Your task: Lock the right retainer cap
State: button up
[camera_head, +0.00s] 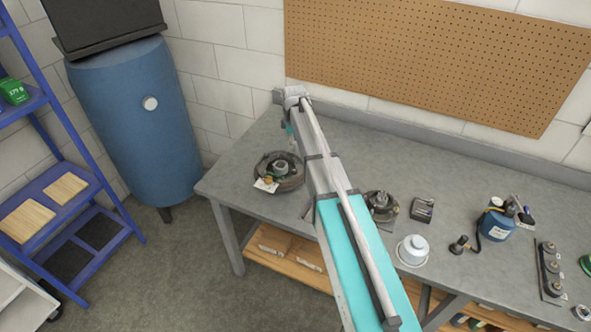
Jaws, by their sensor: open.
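A dark round brake-like assembly (291,185) with a raised centre sits near the left end of the grey workbench. A pale tag (265,185) lies against its front edge. A second, smaller dark hub-like part (381,204) stands to the right, just past my arm. My gripper (290,131) shows only as a small part there, above the back of the round assembly, open. Its fingertips are too small and covered to make out.
The workbench (240,160) is bare around the round assembly. To the right stand a white-lidded container (414,248), a small dark box (423,208), a blue can (496,226) and a tray of parts (550,270). A wall and pegboard (430,50) close the back. A blue tank (135,120) stands left.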

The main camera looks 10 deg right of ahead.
aim_at(295, 170)
jog(key=shift+f, duration=0.15)
notch_tip(295, 170, down, 14)
jog(key=b, duration=1.3)
jog(key=shift+r+b, duration=0.25)
jog(key=shift+b, duration=0.05)
jog(key=shift+c, duration=0.2)
grip_shut()
jog(key=shift+d, duration=0.1)
